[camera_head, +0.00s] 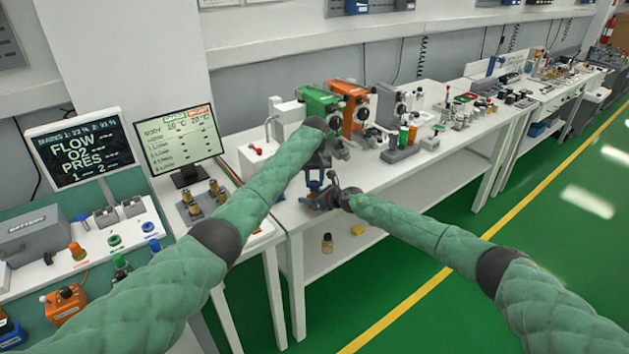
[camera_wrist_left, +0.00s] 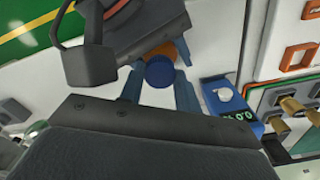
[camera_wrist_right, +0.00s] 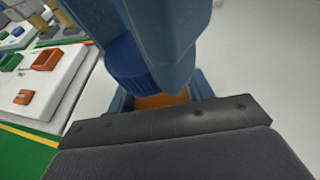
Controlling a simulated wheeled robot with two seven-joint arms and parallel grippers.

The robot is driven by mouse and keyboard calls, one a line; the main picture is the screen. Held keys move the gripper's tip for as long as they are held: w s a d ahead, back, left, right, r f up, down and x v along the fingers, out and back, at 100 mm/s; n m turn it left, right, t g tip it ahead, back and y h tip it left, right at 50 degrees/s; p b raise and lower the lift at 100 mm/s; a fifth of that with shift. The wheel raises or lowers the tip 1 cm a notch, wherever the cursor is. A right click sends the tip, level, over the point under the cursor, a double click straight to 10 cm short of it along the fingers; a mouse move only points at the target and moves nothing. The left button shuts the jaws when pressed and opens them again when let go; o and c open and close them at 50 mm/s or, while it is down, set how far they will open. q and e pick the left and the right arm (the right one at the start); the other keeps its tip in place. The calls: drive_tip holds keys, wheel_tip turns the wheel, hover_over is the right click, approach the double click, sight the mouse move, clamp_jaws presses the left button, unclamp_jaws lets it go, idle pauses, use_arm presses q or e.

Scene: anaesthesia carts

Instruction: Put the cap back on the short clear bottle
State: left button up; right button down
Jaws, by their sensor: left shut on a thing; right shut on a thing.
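My left gripper (camera_wrist_left: 159,88) is shut on a round, ridged blue cap (camera_wrist_left: 159,72). The cap also shows in the right wrist view (camera_wrist_right: 128,66). My right gripper (camera_wrist_right: 160,98) is shut on an orange-brown piece (camera_wrist_right: 160,101), apparently the bottle's body. In the left wrist view this piece (camera_wrist_left: 176,50) shows just beyond the cap. The cap is right beside the held piece; I cannot tell whether they touch or are aligned. In the head view both grippers (camera_head: 316,184) meet at the bench's front edge, and the held things are too small to make out.
The white bench (camera_head: 395,172) carries a green device (camera_head: 318,103) and an orange device (camera_head: 347,112) behind my grippers. A monitor (camera_head: 178,142) stands left. Green floor lies in front.

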use_arm(q)
drive_tip(key=o, duration=1.1)
drive_tip(key=shift+r, duration=0.1)
drive_tip(key=shift+r, duration=2.2)
drive_tip(key=shift+c, duration=0.5)
drive_tip(key=r+n, duration=0.1)
drive_tip(key=n, duration=0.1)
drive_tip(key=shift+d+r+n, duration=0.1)
drive_tip(key=shift+r+n, duration=1.1)
drive_tip(key=shift+n, duration=0.6)
